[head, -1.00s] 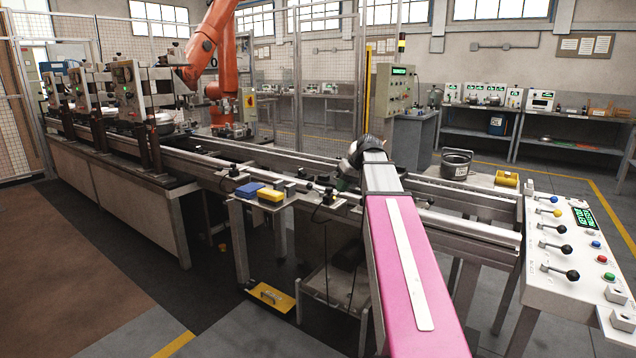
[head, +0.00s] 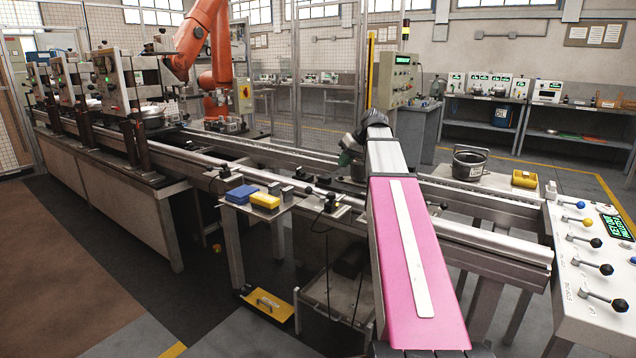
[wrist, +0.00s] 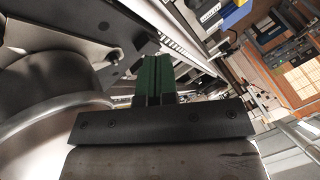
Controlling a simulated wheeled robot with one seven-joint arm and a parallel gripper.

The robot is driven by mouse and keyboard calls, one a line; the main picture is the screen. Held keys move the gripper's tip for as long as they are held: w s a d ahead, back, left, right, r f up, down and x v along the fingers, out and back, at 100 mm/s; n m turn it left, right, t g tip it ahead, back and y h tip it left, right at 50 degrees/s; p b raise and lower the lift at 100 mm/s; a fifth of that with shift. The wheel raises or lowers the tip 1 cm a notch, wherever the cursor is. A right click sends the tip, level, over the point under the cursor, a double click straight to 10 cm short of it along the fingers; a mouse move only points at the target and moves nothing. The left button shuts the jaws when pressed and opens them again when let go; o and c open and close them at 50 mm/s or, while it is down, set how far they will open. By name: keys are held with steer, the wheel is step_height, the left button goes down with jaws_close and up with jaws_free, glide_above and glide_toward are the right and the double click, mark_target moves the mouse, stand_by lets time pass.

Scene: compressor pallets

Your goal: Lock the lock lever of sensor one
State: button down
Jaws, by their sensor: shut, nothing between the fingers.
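My gripper (head: 346,157) is at the far end of my pink and silver arm, over the conveyor; in the head view its fingers are mostly hidden. In the wrist view its green fingers (wrist: 155,78) are together, with nothing between them. Small black sensor-like devices sit along the near conveyor rail, one at the middle (head: 330,203) and one further left (head: 225,172). A short rod with a black knob (head: 309,188) shows beside the middle one. I cannot tell which device is sensor one, nor whether its lever is locked. A grey curved metal part (wrist: 60,115) is close beside the fingers.
A blue box (head: 241,194) and a yellow box (head: 265,200) lie on a small side table before the rail. A control panel (head: 590,270) with black-knobbed levers stands at right. A dark pot (head: 469,164) stands behind my arm. Floor at front left is clear.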

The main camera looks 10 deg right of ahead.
steer(key=x, duration=0.9)
steer(key=shift+a+f, duration=0.15)
steer(key=shift+f, duration=0.1)
steer(key=a, duration=0.1)
steer(key=a+f, duration=0.1)
steer(key=a, duration=0.1)
steer(key=shift+s, duration=0.25)
steer(key=shift+a, duration=0.55)
